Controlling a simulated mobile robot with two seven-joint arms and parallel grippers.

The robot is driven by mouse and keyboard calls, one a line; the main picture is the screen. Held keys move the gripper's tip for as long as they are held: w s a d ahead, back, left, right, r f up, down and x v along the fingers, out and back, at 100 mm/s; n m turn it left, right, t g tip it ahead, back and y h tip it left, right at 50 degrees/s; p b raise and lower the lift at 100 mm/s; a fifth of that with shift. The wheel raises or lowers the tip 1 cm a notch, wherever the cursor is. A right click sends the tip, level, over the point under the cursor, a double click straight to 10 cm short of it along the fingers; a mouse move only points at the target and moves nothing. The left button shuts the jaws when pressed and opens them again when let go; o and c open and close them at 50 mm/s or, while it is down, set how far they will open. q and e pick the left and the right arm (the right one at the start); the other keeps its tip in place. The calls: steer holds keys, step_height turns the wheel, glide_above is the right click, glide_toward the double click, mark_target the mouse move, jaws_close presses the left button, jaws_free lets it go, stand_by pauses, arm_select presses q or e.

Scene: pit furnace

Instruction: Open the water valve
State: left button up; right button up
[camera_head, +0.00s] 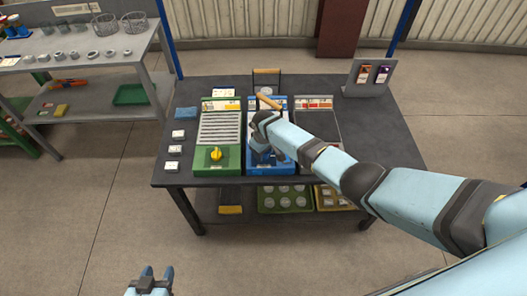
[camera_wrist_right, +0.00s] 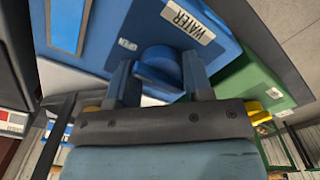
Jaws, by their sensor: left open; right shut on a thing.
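The water valve is a round blue knob (camera_wrist_right: 158,66) on a blue box whose white label (camera_wrist_right: 188,21) reads WATER, upside down in the right wrist view. My right gripper (camera_wrist_right: 160,74) has one finger on each side of the knob and is shut on it. In the head view the blue water unit (camera_head: 284,171) stands mid-table, and my right gripper (camera_head: 262,154) is over its front part, with the arm hiding the knob. My left gripper (camera_head: 152,276) is open and empty at the bottom of the head view, in front of the table and well away from it.
A green unit (camera_head: 228,158) with a yellow knob (camera_head: 216,154) stands just left of the blue one. Small white-topped blocks (camera_head: 175,150) line the table's left side.

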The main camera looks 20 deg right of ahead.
steer(key=o, duration=0.8)
step_height(320, 180, up, 14)
steer(key=shift+f+p, duration=0.1)
steer(key=shift+p, duration=0.4)
steer(key=shift+s+f, duration=0.1)
